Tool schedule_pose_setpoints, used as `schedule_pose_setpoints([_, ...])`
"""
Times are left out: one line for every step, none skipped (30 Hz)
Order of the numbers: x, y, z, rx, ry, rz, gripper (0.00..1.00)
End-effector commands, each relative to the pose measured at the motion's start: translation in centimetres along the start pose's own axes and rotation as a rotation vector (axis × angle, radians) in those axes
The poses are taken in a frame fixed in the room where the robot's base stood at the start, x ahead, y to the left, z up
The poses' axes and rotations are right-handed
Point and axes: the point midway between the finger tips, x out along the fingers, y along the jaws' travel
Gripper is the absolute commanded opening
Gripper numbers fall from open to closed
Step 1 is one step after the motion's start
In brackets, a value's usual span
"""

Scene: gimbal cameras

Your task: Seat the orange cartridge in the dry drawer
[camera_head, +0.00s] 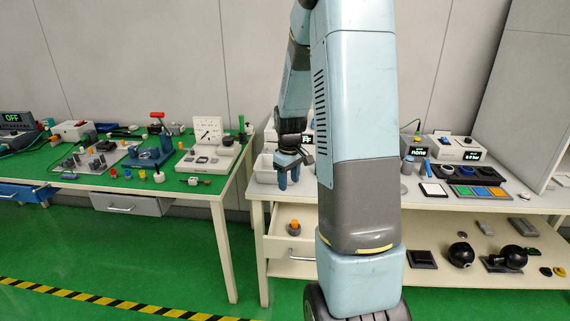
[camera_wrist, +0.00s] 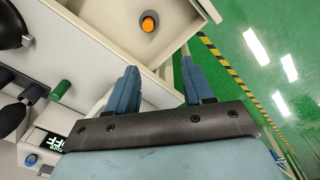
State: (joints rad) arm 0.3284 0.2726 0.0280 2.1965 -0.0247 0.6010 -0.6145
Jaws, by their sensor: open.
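The orange cartridge (camera_head: 294,225), with an orange top and a dark body, stands upright in an open white drawer (camera_head: 275,246) under the right-hand bench. In the wrist view, the orange cartridge (camera_wrist: 148,25) shows from above as an orange disc with a dark rim, near the far part of the drawer (camera_wrist: 176,40). I see no label marking the drawer as dry. My gripper (camera_head: 288,178) is above the drawer, in front of the bench edge. Its blue fingers are apart and empty in the wrist view (camera_wrist: 158,72), and the cartridge is beyond them, not between them. Whether a socket holds the cartridge cannot be told.
A white bin (camera_head: 265,170) and instruments stand on the right-hand bench. Its lower shelf holds black round objects (camera_head: 461,255). The left green-topped table (camera_head: 215,187) has a grey drawer (camera_head: 130,204) and a blue drawer (camera_head: 22,194). Green floor lies open between the tables.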

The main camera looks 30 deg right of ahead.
Motion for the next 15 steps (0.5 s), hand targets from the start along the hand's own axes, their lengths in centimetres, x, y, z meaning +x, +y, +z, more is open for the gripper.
schedule_pose_setpoints([-2.0, -0.9, 0.1, 0.009, 0.019, 0.013, 0.52])
schedule_pose_setpoints([-2.9, -1.4, 0.1, 0.017, 0.027, 0.019, 0.52])
schedule_pose_setpoints([-4.2, -2.1, 0.3, 0.027, 0.038, 0.026, 0.52])
schedule_pose_setpoints([-5.1, -2.6, 0.4, 0.035, 0.047, 0.031, 0.52])
schedule_pose_setpoints([-6.0, -3.1, 0.6, 0.044, 0.056, 0.036, 0.52])
schedule_pose_setpoints([-7.2, -3.8, 0.8, 0.053, 0.068, 0.042, 0.52])
schedule_pose_setpoints([-8.0, -4.3, 1.1, 0.062, 0.077, 0.046, 0.52])
schedule_pose_setpoints([-8.8, -4.9, 1.3, 0.07, 0.085, 0.05, 0.52])
schedule_pose_setpoints([-9.9, -5.6, 1.6, 0.081, 0.098, 0.055, 0.52])
schedule_pose_setpoints([-10.7, -6.1, 1.9, 0.088, 0.108, 0.059, 0.52])
schedule_pose_setpoints([-11.5, -6.7, 2.2, 0.097, 0.117, 0.062, 0.52])
schedule_pose_setpoints([-12.5, -7.4, 2.6, 0.107, 0.13, 0.066, 0.52])
schedule_pose_setpoints([-13.2, -7.9, 2.9, 0.116, 0.139, 0.068, 0.52])
schedule_pose_setpoints([-13.9, -8.5, 3.3, 0.122, 0.149, 0.071, 0.52])
schedule_pose_setpoints([-14.8, -9.2, 3.8, 0.134, 0.163, 0.074, 0.52])
